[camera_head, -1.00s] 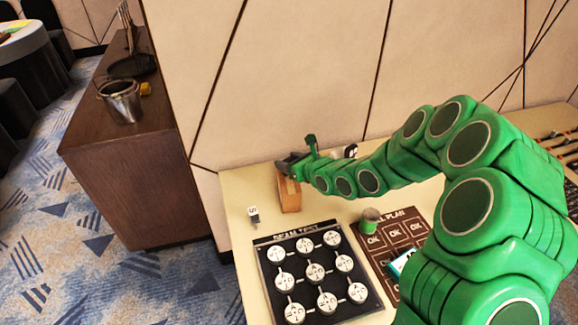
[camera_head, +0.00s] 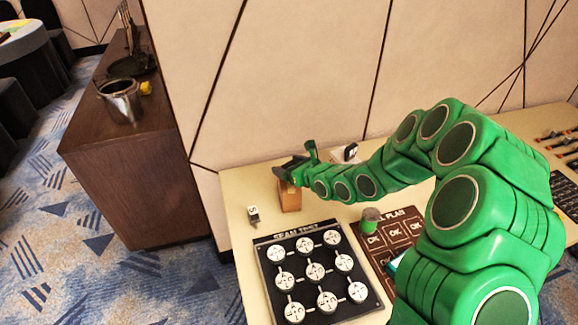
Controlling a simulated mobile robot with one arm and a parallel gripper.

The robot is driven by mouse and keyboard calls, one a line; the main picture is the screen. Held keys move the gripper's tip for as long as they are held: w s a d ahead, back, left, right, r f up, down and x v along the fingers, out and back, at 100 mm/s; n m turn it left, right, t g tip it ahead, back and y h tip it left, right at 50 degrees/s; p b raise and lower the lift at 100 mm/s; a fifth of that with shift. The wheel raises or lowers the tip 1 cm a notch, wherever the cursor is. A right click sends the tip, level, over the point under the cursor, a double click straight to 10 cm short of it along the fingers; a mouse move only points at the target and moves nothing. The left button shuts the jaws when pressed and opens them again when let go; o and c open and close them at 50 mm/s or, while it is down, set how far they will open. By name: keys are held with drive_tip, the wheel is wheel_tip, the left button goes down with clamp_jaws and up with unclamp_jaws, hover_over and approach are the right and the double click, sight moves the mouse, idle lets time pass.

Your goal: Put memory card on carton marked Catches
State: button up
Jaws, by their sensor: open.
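My gripper (camera_head: 297,162) is open at the far left end of the cream table, its fingers apart over the top of a small brown carton (camera_head: 290,198). The carton stands upright near the back left edge. Its top is partly hidden by the gripper, and no marking on it can be read. I cannot make out a memory card for certain; none shows between the fingers. A small white tag-like piece with a dark end (camera_head: 252,214) lies left of the carton. A white and black object (camera_head: 347,153) is partly hidden behind my arm.
A black board with several round white discs (camera_head: 315,271) lies in front of the carton. A wooden cabinet with a metal bucket (camera_head: 121,101) stands left, across a gap. The wall is close behind.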

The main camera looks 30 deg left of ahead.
drive_tip(key=shift+r, duration=0.1)
drive_tip(key=shift+r, duration=0.1)
drive_tip(key=v, duration=1.2)
